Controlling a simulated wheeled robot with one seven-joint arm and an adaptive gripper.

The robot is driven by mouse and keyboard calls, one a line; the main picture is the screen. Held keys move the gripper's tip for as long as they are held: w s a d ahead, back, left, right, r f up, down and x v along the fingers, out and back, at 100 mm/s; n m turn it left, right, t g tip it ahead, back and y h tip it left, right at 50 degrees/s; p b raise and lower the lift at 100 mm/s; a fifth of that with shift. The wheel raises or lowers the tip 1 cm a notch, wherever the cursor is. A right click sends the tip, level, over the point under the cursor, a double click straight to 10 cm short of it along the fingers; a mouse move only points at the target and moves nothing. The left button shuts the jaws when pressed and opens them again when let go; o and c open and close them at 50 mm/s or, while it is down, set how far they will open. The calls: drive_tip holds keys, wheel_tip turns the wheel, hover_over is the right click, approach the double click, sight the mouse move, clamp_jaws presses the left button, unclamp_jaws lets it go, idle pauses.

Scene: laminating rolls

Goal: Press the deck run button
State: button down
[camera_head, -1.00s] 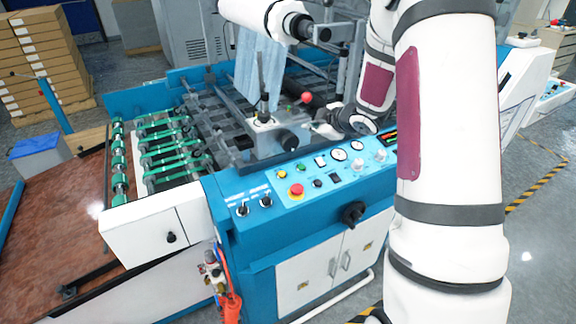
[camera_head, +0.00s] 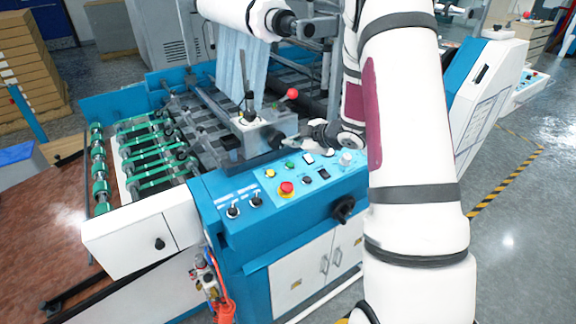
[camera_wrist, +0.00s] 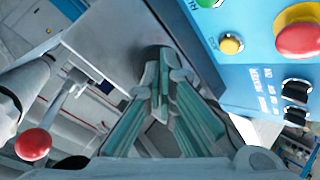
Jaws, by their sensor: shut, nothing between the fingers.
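The control panel (camera_head: 262,192) is the blue sloped top of the machine's front. A small green button (camera_head: 289,165) sits on it, above the red stop button (camera_head: 287,188) and right of a yellow button (camera_head: 270,173). In the wrist view the green button (camera_wrist: 207,2) is cut by the top edge, beside partly cut lettering; I cannot read its full label. My gripper (camera_head: 297,147) is above the panel's back edge, beside the grey box. In the wrist view its teal fingers (camera_wrist: 160,72) are together and empty, left of the yellow button (camera_wrist: 231,45) and apart from the buttons.
The grey box (camera_head: 262,132) with a dark knob and a red-ball lever (camera_head: 291,94) stands close to my gripper. Black switches (camera_wrist: 297,100) lie below the red button (camera_wrist: 299,38). A white roll (camera_head: 240,12) hangs above. Floor at right is open.

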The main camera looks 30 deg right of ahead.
drive_tip(key=b, duration=0.3)
hover_over(290, 165)
drive_tip(key=s, duration=0.1)
drive_tip(key=f, duration=0.4)
drive_tip(key=shift+s+a, duration=0.15)
drive_tip(key=shift+a, duration=0.05)
drive_tip(key=shift+w+f, duration=0.2)
drive_tip(key=shift+f, duration=1.05)
drive_tip(key=shift+f, duration=0.15)
drive_tip(key=shift+f+b, duration=0.25)
drive_tip(key=shift+b, duration=0.05)
